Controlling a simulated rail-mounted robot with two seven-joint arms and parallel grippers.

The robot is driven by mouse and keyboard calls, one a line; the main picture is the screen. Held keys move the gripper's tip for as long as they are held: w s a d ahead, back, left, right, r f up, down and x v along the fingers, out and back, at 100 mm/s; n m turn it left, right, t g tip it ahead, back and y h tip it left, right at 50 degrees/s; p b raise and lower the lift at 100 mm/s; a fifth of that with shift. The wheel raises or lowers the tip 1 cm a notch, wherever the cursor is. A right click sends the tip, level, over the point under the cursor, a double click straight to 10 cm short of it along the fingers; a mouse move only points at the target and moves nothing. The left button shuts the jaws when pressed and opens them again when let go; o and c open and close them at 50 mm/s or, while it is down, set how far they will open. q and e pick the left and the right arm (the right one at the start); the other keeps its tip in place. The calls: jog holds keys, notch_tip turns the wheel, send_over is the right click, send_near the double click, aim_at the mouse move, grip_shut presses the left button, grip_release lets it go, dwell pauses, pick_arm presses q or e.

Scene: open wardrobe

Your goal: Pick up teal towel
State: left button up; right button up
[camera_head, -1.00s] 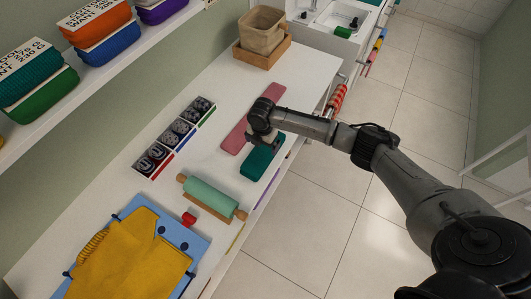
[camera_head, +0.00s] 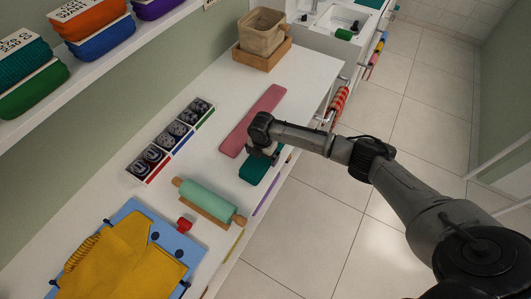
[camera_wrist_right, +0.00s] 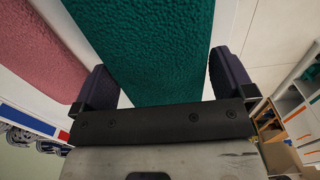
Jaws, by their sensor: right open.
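The teal towel (camera_head: 255,167) lies folded on the white counter near its front edge, partly hidden by my right gripper in the head view. It fills the middle of the right wrist view (camera_wrist_right: 150,45). My right gripper (camera_head: 264,155) is over the towel. In the right wrist view its two dark fingers (camera_wrist_right: 160,85) are open, one on each side of the towel. I cannot tell whether they touch it. My left gripper is not in view.
A pink towel (camera_head: 252,120) lies beside the teal one, toward the wall. A green rolling pin (camera_head: 207,200), a box of dark rolled items (camera_head: 170,138) and a yellow garment (camera_head: 125,255) lie nearer. A fabric basket (camera_head: 262,30) stands at the far end.

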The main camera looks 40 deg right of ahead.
jog(key=shift+f, duration=0.4)
jog(key=shift+f, duration=0.3)
dwell(0.4)
jog(key=c, duration=0.5)
